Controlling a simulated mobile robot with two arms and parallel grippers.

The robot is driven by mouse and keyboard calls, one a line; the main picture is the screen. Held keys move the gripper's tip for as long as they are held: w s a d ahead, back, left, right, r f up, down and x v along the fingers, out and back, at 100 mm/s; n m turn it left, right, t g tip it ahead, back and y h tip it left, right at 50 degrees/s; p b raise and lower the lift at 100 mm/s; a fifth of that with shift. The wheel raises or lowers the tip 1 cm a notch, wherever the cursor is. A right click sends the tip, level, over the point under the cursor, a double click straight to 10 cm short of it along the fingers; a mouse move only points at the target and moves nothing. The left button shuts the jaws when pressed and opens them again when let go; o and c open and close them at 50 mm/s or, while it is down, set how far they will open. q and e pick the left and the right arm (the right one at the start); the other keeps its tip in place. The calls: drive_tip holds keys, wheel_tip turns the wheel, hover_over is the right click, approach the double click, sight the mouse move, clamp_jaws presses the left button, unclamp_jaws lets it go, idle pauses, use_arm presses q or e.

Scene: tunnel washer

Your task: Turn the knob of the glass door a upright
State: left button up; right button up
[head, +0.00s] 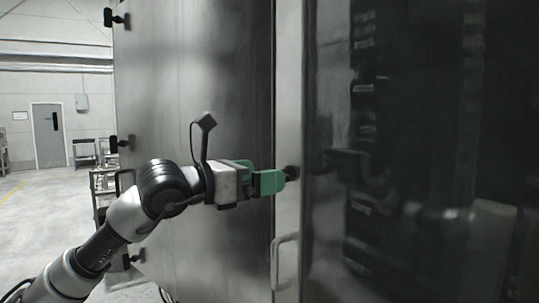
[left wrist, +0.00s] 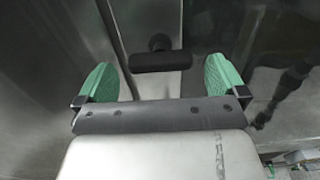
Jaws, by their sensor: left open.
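The glass door (head: 420,120) is the dark, reflective panel on the right of the head view. Its black knob (head: 291,172) sits on the pale upright frame strip, just beyond my left gripper. In the left wrist view the knob (left wrist: 160,62) is a black bar lying across the picture, crosswise to the strip, with a round hub behind it. My left gripper (head: 268,177) has green fingers, spread wide apart. In the wrist view the bar lies between the two fingertips, with a gap on each side. My right gripper is not in view.
A pale pull handle (head: 284,262) stands on the strip below the knob. A wide steel panel (head: 195,80) with black latches on its left edge lies behind my left arm. Open floor (head: 40,225) and a grey door (head: 48,133) show at far left.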

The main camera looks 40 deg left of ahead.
use_arm(q)
drive_tip(key=shift+p+x, duration=0.55)
drive_tip(key=shift+x, duration=0.9)
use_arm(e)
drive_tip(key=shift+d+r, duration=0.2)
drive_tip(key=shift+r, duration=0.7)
use_arm(q)
drive_tip(key=shift+c, duration=0.5)
drive_tip(key=c, duration=0.8)
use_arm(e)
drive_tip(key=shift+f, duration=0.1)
